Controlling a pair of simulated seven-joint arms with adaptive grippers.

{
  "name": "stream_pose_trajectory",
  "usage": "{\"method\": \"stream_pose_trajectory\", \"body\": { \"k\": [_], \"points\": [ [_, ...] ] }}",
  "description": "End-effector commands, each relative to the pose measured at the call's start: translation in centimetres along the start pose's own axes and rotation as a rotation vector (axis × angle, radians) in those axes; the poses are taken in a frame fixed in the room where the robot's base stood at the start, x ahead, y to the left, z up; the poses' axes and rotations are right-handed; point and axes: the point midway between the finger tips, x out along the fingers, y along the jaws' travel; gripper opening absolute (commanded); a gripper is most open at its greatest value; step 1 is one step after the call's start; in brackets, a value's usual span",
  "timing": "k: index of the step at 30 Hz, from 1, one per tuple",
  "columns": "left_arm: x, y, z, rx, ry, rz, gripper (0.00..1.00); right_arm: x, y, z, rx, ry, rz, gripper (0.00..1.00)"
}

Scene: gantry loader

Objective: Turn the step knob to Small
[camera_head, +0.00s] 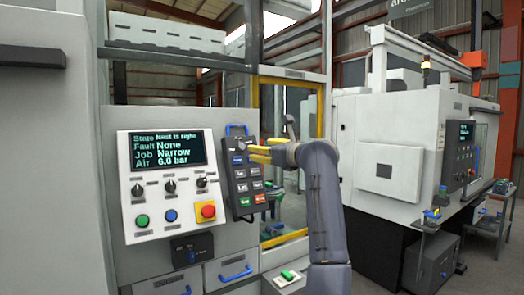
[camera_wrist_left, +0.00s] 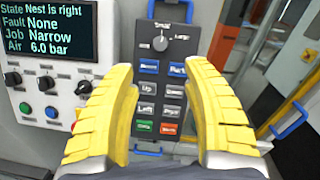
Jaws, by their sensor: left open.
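A dark hand-held pendant (camera_wrist_left: 151,110) with blue handles at its top and bottom hangs upright beside the control panel. Near its top is a grey round knob (camera_wrist_left: 159,44) with small labels around it, too small to read surely; its exact setting cannot be told. Below it are rows of blue, grey, green and red buttons. My left gripper (camera_wrist_left: 155,100) is open, with its yellow fingers on either side of the pendant's button area, below the knob and apart from it. In the head view the left gripper (camera_head: 258,150) reaches the right side of the pendant (camera_head: 238,185). My right gripper is not in view.
A white control panel (camera_head: 130,215) with small knobs, buttons and a red stop button (camera_head: 206,211) stands left of the pendant. Its screen (camera_head: 161,150) reads Nest is right, Fault None, Job Narrow, Air 6.0 bar. A yellow-framed door (camera_head: 286,82) is behind my arm.

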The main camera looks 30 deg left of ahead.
Motion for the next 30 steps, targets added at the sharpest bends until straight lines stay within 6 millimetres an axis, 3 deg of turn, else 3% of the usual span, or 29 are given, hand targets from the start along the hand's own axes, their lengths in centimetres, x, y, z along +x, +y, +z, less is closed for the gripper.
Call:
{"method": "stream_pose_trajectory", "body": {
  "k": [5,9,13,17,24,30],
  "points": [
    [-0.3,0.2,2.9,-0.037,-0.014,-0.003,0.48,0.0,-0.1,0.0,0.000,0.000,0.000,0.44],
    [-0.8,0.3,7.6,-0.092,-0.011,-0.004,0.48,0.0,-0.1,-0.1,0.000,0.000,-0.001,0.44],
    [-1.5,0.6,10.6,-0.056,0.073,0.008,0.48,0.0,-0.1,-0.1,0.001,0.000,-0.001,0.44],
    [-2.2,0.5,10.8,0.063,0.198,0.004,0.48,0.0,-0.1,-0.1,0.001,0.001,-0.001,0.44],
    [-3.1,-0.2,7.5,0.277,0.357,-0.033,0.48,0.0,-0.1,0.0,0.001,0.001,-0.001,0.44],
    [-3.2,-0.3,6.7,0.345,0.389,-0.054,0.48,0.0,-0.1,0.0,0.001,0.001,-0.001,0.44]
  ]
}}
